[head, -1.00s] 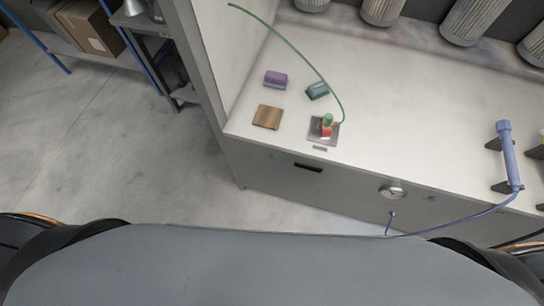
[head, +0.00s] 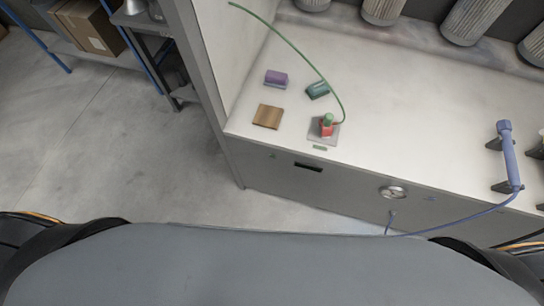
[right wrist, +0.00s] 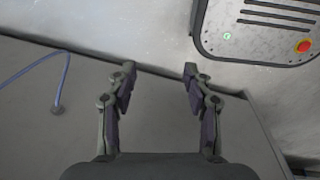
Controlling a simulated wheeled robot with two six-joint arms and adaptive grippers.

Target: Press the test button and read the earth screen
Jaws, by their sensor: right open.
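My right gripper (right wrist: 159,75) is open and empty in the right wrist view, its two fingers apart. A grey panel (right wrist: 262,35) with rounded corners and dark slots lies beyond it at the upper right. The panel carries a small green-and-white round mark (right wrist: 227,37) and a red button (right wrist: 304,46). The fingers are apart from both. In the head view, a red and green clamp (head: 327,124) stands on a small metal plate on the bench, with a green cable (head: 300,58) rising from it. I cannot make out an earth screen or a labelled test button. My left gripper is not in view.
The white bench (head: 410,105) holds a purple block (head: 276,77), a teal block (head: 317,90) and a wooden block (head: 267,116). A blue tube (head: 508,155) with a hose sits at right. Open floor lies left.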

